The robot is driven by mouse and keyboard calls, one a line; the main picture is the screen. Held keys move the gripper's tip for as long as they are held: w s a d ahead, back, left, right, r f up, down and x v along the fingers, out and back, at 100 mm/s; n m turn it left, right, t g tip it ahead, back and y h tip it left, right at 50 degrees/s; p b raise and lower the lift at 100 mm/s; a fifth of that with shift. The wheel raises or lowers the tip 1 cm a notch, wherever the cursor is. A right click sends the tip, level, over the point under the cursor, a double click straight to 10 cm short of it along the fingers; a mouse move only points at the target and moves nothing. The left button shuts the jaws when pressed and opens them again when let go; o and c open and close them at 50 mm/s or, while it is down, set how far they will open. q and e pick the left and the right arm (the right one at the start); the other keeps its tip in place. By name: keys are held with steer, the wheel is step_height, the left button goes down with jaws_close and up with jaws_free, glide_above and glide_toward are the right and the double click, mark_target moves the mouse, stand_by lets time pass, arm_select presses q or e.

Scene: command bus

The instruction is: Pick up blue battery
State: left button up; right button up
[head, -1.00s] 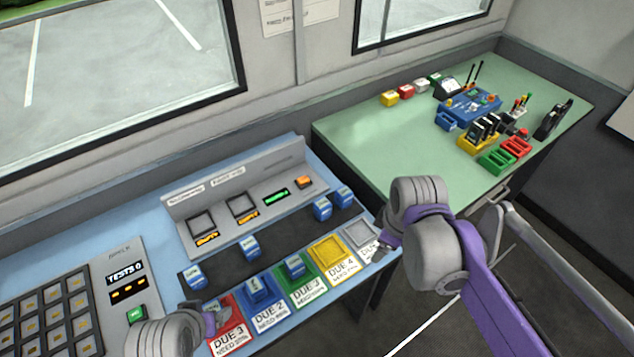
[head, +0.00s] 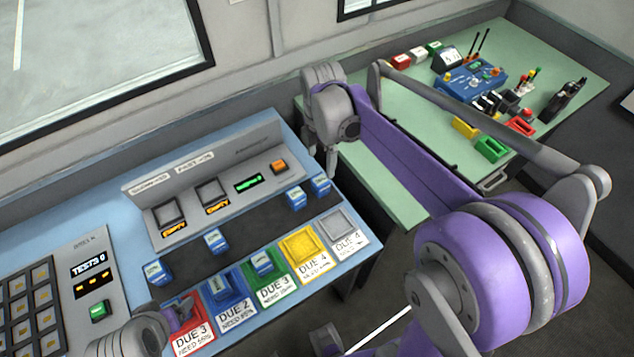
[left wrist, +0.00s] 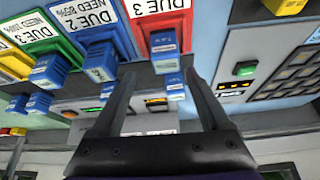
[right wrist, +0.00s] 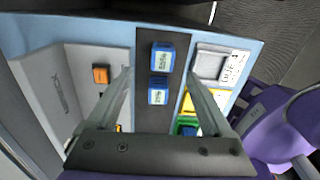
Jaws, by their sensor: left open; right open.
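Several blue batteries with white labels stand on the console. In the head view, two stand close together at the right end of the dark strip, a nearer one (head: 296,197) and a farther one (head: 320,185). Others are a middle one (head: 217,240), a left one (head: 158,270), and ones on the blue pad (head: 219,288) and green pad (head: 262,263). My right gripper (head: 331,168) is open and empty above the right pair; its wrist view shows both batteries (right wrist: 162,56) (right wrist: 158,90) between the fingers. My left gripper (head: 185,313) is open near the red pad, with batteries (left wrist: 165,42) ahead.
The grey panel (head: 210,175) with two square slots and an orange button rises behind the strip. A keypad (head: 30,305) is at the left. The green table (head: 400,205) holds a blue device (head: 468,82) and coloured holders. A gap separates console and table.

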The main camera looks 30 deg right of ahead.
mark_target(321, 180)
steer(key=f, duration=0.8)
steer(key=shift+s+a+f, duration=0.1)
steer(key=shift+s+f, duration=0.2)
jaws_close()
